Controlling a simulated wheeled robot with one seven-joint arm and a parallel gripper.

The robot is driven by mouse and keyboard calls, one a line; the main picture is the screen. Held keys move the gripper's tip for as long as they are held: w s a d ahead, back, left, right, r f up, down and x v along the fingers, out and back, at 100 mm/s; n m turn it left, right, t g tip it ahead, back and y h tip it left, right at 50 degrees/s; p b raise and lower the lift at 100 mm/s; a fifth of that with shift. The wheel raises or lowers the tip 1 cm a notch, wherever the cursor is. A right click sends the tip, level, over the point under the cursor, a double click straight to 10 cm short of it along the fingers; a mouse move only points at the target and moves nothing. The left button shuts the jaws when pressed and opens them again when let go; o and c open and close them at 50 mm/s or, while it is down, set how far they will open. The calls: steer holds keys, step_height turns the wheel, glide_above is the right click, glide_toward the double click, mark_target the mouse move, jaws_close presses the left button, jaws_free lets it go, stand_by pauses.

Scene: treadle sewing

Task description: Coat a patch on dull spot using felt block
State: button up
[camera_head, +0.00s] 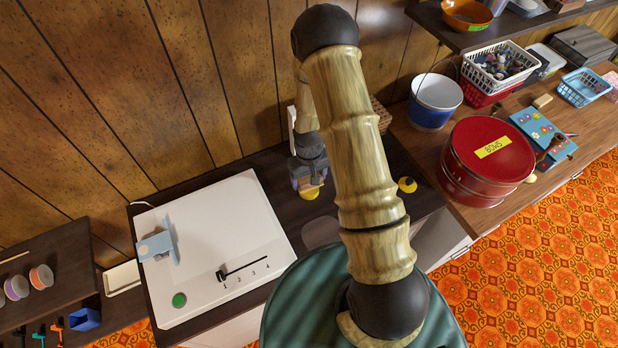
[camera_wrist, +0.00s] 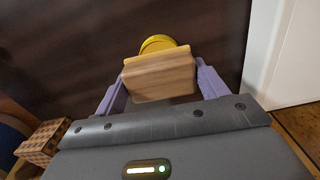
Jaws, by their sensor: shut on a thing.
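My gripper (camera_head: 306,186) is low over the dark tabletop, right of the white panel. In the wrist view, its purple fingers (camera_wrist: 158,88) are shut on a wooden block (camera_wrist: 160,78), which looks like the felt block. Its underside is hidden. A yellow round thing (camera_wrist: 157,43) shows just past the block; it also shows under the gripper in the head view (camera_head: 310,194). I cannot tell whether the block touches it. A dull greyish patch (camera_head: 320,232) lies on the dark top, below the gripper in the picture and partly beside my arm.
A small yellow round thing with a dark middle (camera_head: 407,184) lies right of my arm. The white panel (camera_head: 215,240) with a slider fills the left. A red tin (camera_head: 488,160) and a bucket (camera_head: 436,100) stand on the right counter. A checkered box (camera_wrist: 43,142) is near the gripper.

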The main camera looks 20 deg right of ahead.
mark_target(309, 177)
steer(key=shift+r+p, duration=1.55)
steer(key=shift+r, duration=0.85)
steer(key=shift+w+f+m, duration=0.65)
steer(key=shift+f+m, duration=0.15)
steer(key=shift+f, duration=0.05)
